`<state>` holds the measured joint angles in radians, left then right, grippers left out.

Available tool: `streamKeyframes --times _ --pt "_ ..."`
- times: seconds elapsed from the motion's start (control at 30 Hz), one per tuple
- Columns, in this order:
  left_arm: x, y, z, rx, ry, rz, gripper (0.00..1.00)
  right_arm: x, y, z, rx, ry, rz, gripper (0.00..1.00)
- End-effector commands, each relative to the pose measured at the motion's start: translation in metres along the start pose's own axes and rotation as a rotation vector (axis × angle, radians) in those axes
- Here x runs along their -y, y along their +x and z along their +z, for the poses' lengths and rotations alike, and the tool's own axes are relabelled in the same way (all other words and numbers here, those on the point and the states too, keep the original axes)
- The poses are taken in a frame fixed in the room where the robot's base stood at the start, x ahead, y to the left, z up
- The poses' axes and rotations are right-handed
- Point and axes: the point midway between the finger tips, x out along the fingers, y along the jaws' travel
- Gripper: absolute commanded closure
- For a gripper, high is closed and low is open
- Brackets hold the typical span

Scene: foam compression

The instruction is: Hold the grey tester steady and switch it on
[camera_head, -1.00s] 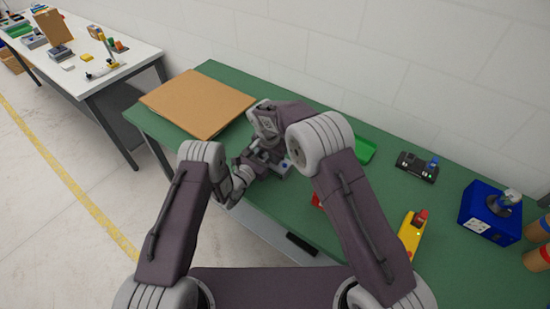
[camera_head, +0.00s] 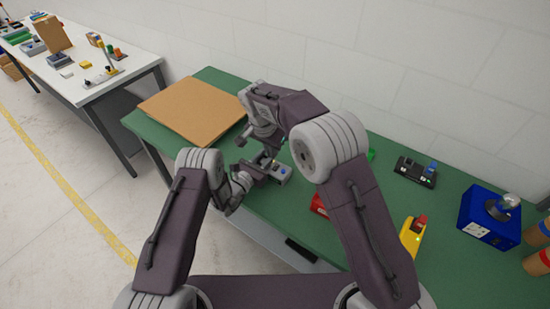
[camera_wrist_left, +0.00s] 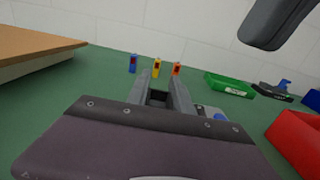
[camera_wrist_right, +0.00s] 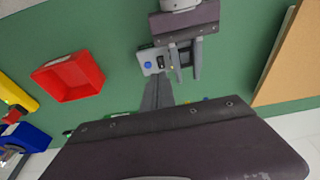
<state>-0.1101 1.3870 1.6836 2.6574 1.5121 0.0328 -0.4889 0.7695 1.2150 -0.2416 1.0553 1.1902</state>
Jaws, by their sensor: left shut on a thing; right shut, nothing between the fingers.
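In the right wrist view the tester (camera_wrist_right: 146,56) shows a blue round part and a dark switch-like part; I cannot tell the switch's position. My left gripper (camera_head: 258,168) is shut on the tester from its side; the fingers also show in the left wrist view (camera_wrist_left: 158,90) and partly hide it. My right gripper (camera_head: 243,139) is shut and empty, above the table and apart from the tester. Its closed fingers (camera_wrist_right: 158,88) appear just below the tester in the right wrist view.
A flat cardboard piece (camera_head: 195,108) lies at the table's back left. A red bin (camera_wrist_right: 70,78) stands beside the tester, and a green tray (camera_wrist_left: 230,85) lies farther off. A black device (camera_head: 416,171), yellow tool (camera_head: 411,238) and blue box (camera_head: 488,218) are to the right.

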Motion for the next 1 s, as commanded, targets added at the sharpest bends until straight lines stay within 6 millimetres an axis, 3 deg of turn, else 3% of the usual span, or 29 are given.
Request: streamKeyframes --times 0.1,0.3,0.77,0.8,0.87,1.0 --pt "0.002 -0.002 -0.008 -0.020 -0.005 -0.001 1.00 0.001 -0.025 0.006 -0.001 0.000 -0.004 1.00" --pt "0.002 -0.003 -0.008 -0.020 -0.005 -0.001 1.00 0.000 -0.050 0.013 -0.001 0.000 -0.001 1.00" --pt "0.002 -0.002 -0.008 -0.020 -0.005 -0.001 1.00 0.000 -0.055 0.014 0.000 0.001 0.000 1.00" --pt "0.002 -0.002 -0.008 -0.020 -0.005 -0.001 0.65 0.000 -0.055 0.014 0.000 0.001 0.000 1.00" --pt "0.002 -0.002 -0.007 -0.019 -0.004 -0.001 0.48 0.000 -0.055 0.014 0.000 0.001 0.000 1.00" --pt "0.001 -0.002 -0.006 -0.016 -0.003 -0.001 0.47 0.000 -0.055 0.014 0.000 0.001 0.000 1.00"
